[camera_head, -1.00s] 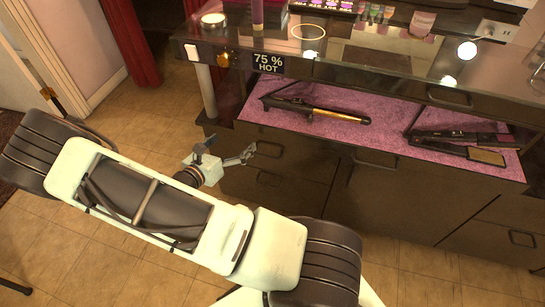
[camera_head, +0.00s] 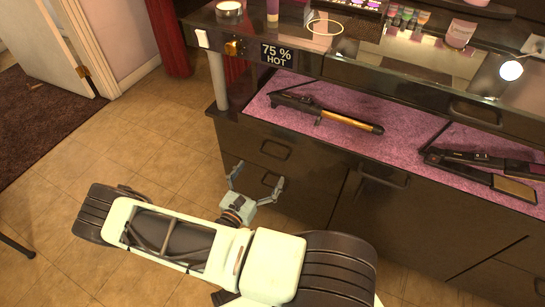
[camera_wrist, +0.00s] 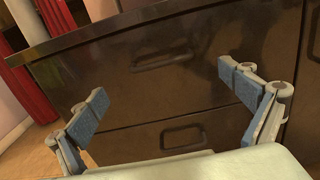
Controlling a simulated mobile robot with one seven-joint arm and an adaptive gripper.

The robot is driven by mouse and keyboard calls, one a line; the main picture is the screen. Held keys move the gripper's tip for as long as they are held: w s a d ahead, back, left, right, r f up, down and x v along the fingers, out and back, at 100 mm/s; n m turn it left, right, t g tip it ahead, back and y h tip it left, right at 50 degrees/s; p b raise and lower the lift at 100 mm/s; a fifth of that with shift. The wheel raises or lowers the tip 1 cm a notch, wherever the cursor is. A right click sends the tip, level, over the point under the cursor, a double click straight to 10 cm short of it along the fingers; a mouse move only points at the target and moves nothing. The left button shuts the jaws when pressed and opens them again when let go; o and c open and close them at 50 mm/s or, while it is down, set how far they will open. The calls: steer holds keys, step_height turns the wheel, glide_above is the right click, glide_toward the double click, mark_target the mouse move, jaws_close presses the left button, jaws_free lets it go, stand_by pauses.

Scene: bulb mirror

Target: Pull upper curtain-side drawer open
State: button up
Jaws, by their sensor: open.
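The upper curtain-side drawer (camera_head: 243,137) is a dark, glossy front at the left end of the cabinet, and it looks shut. Its handle (camera_head: 275,149) is a dark bar pull. In the wrist view this handle (camera_wrist: 163,61) lies above the middle, between the fingers in the picture but farther off. The lower drawer's handle (camera_wrist: 184,135) shows beneath it. My gripper (camera_head: 257,177) is open and empty in front of the drawers, pointing at them. In the wrist view its blue-padded fingers (camera_wrist: 163,87) are spread wide, apart from both handles.
A pink-lined shelf (camera_head: 408,125) above the drawers holds a curling iron (camera_head: 335,119) and flat irons (camera_head: 485,170). A cabinet door handle (camera_head: 383,178) is to the right. The red curtain (camera_head: 170,45) hangs behind at left. Tiled floor (camera_head: 150,140) is clear left of the cabinet.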

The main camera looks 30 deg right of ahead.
mark_target(272, 156)
steer(key=b+x, duration=0.1)
steer(key=x, duration=0.6)
steer(key=shift+w+d, duration=0.25)
steer(key=shift+d, duration=0.1)
steer(key=shift+c, duration=0.4)
